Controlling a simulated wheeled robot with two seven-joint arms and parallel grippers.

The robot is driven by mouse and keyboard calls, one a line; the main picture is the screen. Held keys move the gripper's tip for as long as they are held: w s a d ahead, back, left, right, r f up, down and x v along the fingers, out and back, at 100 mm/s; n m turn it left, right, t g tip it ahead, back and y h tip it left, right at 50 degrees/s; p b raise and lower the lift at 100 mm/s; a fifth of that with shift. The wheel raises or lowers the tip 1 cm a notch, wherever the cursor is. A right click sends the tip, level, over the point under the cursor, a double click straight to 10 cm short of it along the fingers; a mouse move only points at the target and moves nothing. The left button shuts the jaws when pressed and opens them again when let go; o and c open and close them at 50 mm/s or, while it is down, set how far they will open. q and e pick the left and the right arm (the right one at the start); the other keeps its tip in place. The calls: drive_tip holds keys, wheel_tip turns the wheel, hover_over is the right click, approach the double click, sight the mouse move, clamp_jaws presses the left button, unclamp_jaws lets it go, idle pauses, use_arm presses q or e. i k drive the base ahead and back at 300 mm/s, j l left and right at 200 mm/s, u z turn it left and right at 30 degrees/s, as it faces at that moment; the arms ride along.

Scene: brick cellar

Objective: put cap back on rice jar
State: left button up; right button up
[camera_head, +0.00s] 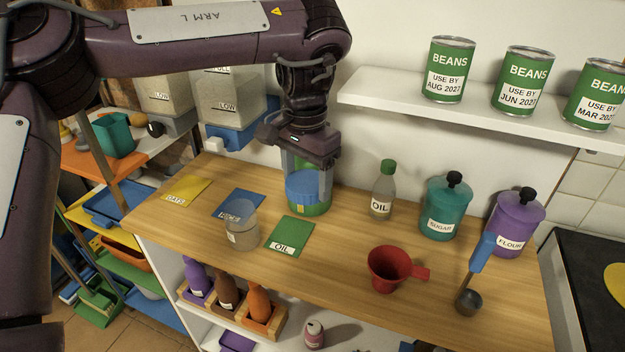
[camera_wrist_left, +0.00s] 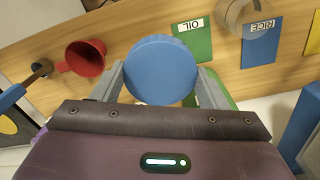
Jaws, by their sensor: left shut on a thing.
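My left gripper (camera_head: 307,178) points down over the back middle of the counter, shut on a round blue cap (camera_head: 306,188). In the left wrist view the blue cap (camera_wrist_left: 160,70) sits between the two grey fingers. A clear, open-looking jar (camera_head: 242,228) stands on the counter, partly over the front of the blue RICE card (camera_head: 236,202); its own label is too small to read. The cap is apart from this jar, behind it and to its right. The jar also shows in the left wrist view (camera_wrist_left: 232,15). My right gripper is not in view.
A green object (camera_head: 312,209) shows just below the cap. A green OIL card (camera_head: 290,236) lies right of the jar. An oil bottle (camera_head: 382,190), sugar jar (camera_head: 446,208), flour jar (camera_head: 515,225) and red funnel (camera_head: 388,268) stand farther right. A shelf (camera_head: 390,100) holds bean cans.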

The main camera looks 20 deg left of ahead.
sight(241, 223)
drive_tip(key=k+j, duration=0.1)
drive_tip(key=j, duration=0.25)
drive_tip(key=k+j, duration=0.1)
drive_tip(key=j, duration=0.2)
drive_tip(key=k+j, duration=0.1)
drive_tip(key=j, duration=0.6)
drive_tip(key=k+z, duration=0.05)
